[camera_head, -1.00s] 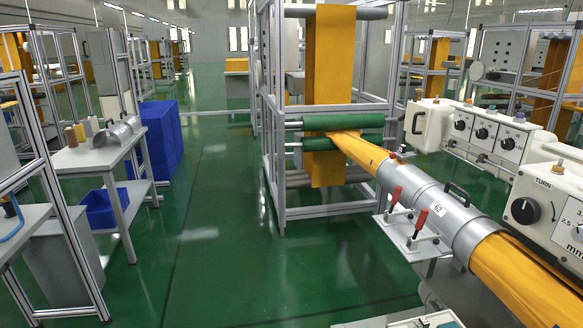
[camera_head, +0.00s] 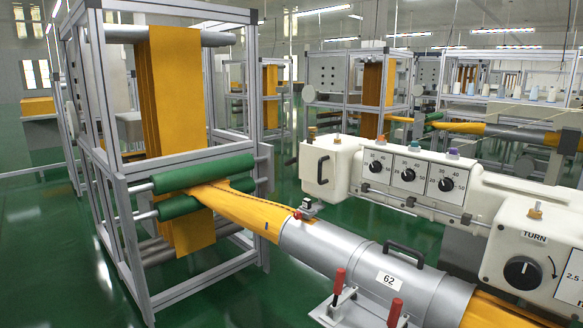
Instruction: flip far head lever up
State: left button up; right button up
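The far machine head (camera_head: 338,170) is a white box at the left end of a long white beam. I cannot tell which of these is the lever. The near machine head (camera_head: 530,240) is at the right edge, with a black TURN dial (camera_head: 522,272) and a brass-coloured knob (camera_head: 535,210) on top. Neither of my grippers is in view.
A grey tube (camera_head: 345,255) labelled 62 carries orange felt (camera_head: 238,208) from green rollers (camera_head: 200,185) in a metal frame. Red-handled clamps (camera_head: 339,280) stand before the tube. A dial panel (camera_head: 410,170) sits between the heads. Green floor is free at left.

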aim_at(293, 160)
jog(key=z, duration=0.35)
jog(key=i+j+z, duration=0.2)
jog(key=z, duration=0.15)
jog(key=i+j+z, duration=0.15)
jog(key=j+z, duration=0.2)
jog(key=i+j+z, duration=0.1)
jog(key=j+z, duration=0.3)
jog(key=i+j, duration=0.1)
jog(key=j, duration=0.4)
jog(key=i+j+z, duration=0.1)
jog(key=j, duration=0.4)
jog(key=i+j, duration=0.1)
jog(key=j, duration=0.45)
jog(key=j+z, duration=0.1)
jog(key=j, duration=0.4)
jog(key=i, duration=0.05)
